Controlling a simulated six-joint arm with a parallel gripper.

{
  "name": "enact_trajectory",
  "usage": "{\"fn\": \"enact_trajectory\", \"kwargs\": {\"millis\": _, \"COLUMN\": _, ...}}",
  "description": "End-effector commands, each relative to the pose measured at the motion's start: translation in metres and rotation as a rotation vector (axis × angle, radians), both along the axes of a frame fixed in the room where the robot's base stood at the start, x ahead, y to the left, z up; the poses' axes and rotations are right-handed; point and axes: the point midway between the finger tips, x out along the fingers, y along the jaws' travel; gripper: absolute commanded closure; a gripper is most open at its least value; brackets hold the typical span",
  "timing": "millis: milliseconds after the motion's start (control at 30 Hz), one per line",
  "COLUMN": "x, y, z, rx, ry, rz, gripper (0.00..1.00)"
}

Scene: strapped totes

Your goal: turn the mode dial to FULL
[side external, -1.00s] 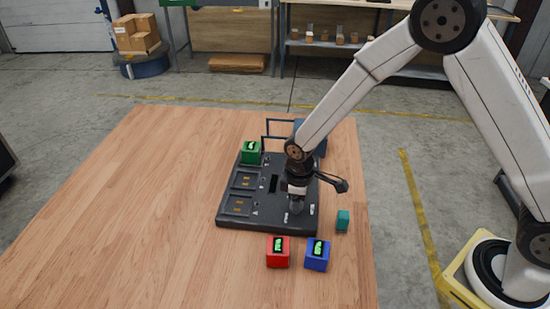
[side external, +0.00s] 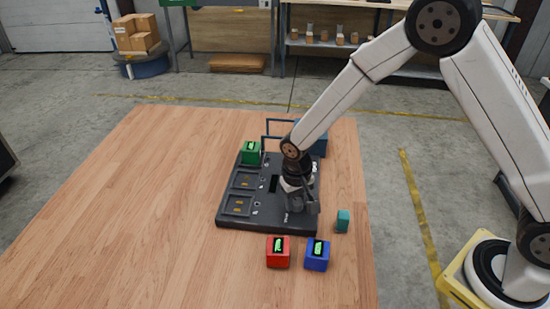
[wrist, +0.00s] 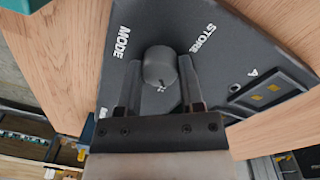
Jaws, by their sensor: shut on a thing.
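The mode dial (wrist: 160,65) is a round dark grey knob on the black panel (wrist: 225,55), shown in the wrist view. My gripper (wrist: 160,84) has one finger on each side of the knob and is shut on it. A small light mark shows on the knob's lower side. MODE and STORE are printed around the dial, and another label at lower left is mostly hidden by a finger. I cannot read FULL. In the side view my gripper (side external: 296,205) is down at the right part of the panel (side external: 263,222) and hides the dial.
A green block (side external: 250,153) sits at the panel's back left, beside square pads. A red block (side external: 278,252), a blue block (side external: 317,256) and a small teal block (side external: 342,221) stand near the panel's front right. The table's left side (side external: 130,210) is clear.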

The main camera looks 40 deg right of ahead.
Motion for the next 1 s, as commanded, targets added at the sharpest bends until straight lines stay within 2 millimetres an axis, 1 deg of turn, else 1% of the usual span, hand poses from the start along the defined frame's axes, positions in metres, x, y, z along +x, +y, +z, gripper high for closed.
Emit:
{"fn": "enact_trajectory", "kwargs": {"millis": 200, "x": 0.0012, "y": 0.0002, "z": 0.0005, "rx": 0.001, "ry": -0.003, "rz": -0.15, "gripper": 1.0}}
{"fn": "enact_trajectory", "kwargs": {"millis": 400, "x": 0.0013, "y": 0.0002, "z": 0.0006, "rx": 0.0, "ry": -0.002, "rz": -0.228, "gripper": 1.0}}
{"fn": "enact_trajectory", "kwargs": {"millis": 900, "x": 0.0014, "y": 0.0001, "z": 0.0007, "rx": 0.001, "ry": -0.003, "rz": -0.256, "gripper": 1.0}}
{"fn": "enact_trajectory", "kwargs": {"millis": 933, "x": 0.0014, "y": 0.0001, "z": 0.0007, "rx": 0.001, "ry": -0.003, "rz": -0.256, "gripper": 0.49}}
{"fn": "enact_trajectory", "kwargs": {"millis": 967, "x": 0.0012, "y": 0.0001, "z": 0.0006, "rx": 0.0, "ry": -0.002, "rz": -0.256, "gripper": 0.39}}
{"fn": "enact_trajectory", "kwargs": {"millis": 1000, "x": 0.0012, "y": 0.0001, "z": 0.0006, "rx": 0.0, "ry": -0.002, "rz": -0.256, "gripper": 0.26}}
